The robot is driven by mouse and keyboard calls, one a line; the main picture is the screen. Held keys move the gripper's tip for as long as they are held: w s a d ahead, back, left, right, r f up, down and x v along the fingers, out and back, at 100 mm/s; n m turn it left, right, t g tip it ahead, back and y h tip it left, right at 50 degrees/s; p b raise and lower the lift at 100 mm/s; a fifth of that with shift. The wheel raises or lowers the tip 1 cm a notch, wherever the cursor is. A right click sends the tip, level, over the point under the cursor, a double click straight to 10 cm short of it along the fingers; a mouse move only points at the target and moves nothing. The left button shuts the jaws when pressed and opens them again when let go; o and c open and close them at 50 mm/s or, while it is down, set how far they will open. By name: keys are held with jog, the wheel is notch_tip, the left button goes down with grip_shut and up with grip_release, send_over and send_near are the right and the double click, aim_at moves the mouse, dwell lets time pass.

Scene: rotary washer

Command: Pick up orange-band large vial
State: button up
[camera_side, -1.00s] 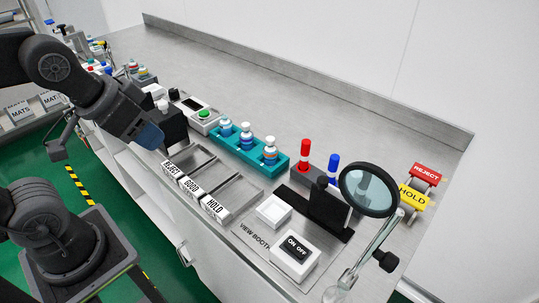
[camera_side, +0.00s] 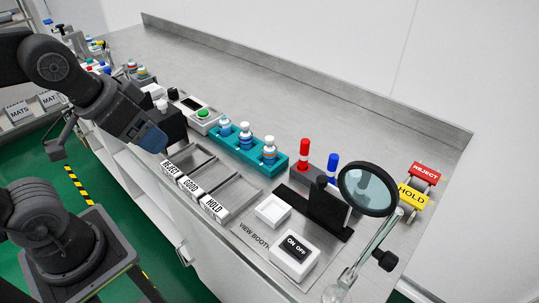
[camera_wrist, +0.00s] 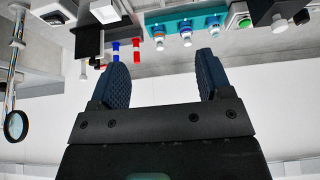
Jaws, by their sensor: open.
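A teal rack (camera_side: 225,145) holds three upright white-capped vials in a row. The orange-band large vial (camera_side: 269,152) appears to be the one at the right end, nearest the red and blue markers. In the wrist view it seems to be the leftmost vial (camera_wrist: 158,38), small and hard to read. My gripper (camera_side: 153,141) hangs to the left of the rack, above the front edge of the bench, apart from the vials. In the wrist view its two blue fingers (camera_wrist: 162,68) are spread wide with nothing between them.
Labelled REJECT, GOOD and HOLD trays (camera_side: 215,207) lie in front of the rack. A grey device with a green button (camera_side: 203,115) stands left of it. Red (camera_side: 304,152) and blue markers, a magnifier (camera_side: 368,190) and an ON/OFF box (camera_side: 295,254) stand right. The bench behind is clear.

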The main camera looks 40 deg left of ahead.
jog(key=m+g, duration=0.6)
jog(key=m, duration=1.6)
send_over(270, 143)
notch_tip(270, 143, down, 6)
jog(key=shift+w+a+f, duration=0.4)
jog(key=shift+w+f, duration=0.05)
notch_tip(270, 143, down, 14)
jog(key=shift+r, duration=0.2)
jog(key=shift+c, duration=0.3)
